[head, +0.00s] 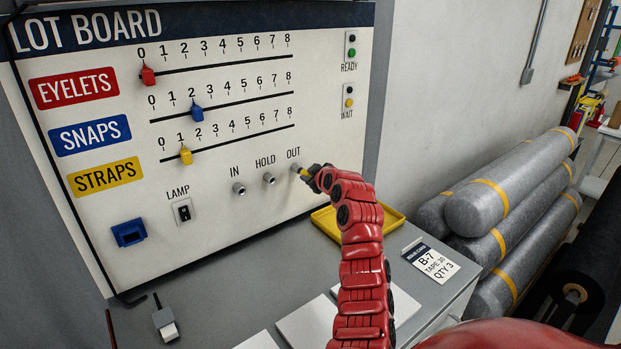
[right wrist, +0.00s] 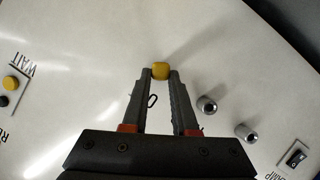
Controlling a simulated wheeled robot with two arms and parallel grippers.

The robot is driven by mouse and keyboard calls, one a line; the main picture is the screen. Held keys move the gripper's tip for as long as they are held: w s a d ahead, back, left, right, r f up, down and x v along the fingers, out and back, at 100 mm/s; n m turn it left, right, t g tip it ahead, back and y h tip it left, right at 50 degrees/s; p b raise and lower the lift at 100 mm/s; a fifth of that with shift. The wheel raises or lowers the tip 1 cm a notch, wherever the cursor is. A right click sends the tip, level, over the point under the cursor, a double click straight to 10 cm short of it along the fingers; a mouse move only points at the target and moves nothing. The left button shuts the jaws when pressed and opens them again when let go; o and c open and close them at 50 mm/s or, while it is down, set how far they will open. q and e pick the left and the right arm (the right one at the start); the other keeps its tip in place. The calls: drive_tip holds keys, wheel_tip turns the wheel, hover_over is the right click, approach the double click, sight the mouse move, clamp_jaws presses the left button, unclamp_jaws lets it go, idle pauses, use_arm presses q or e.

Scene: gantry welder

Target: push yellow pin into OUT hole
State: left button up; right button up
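The yellow pin (right wrist: 160,72) shows between the fingertips of my right gripper (right wrist: 161,77) in the right wrist view. In the head view a bit of the pin (head: 304,172) shows between my right gripper (head: 310,176) and the metal OUT hole (head: 296,167) on the lot board. The pin is in line with the OUT hole and at or very near it; how deep it sits cannot be told. The gripper's fingers rest against both sides of the pin. My left gripper is not in view.
The HOLD hole (head: 269,179) and IN hole (head: 239,188) stick out beside OUT, both empty. The lamp switch (head: 183,211) is further left. A yellow tray (head: 325,222) lies below on the counter. Grey rolls (head: 500,195) are stacked at right.

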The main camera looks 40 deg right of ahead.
drive_tip(key=o, duration=0.5)
drive_tip(key=b+v, duration=0.6)
drive_tip(key=v, duration=1.1)
drive_tip(key=shift+s, duration=0.15)
drive_tip(key=shift+r, duration=0.1)
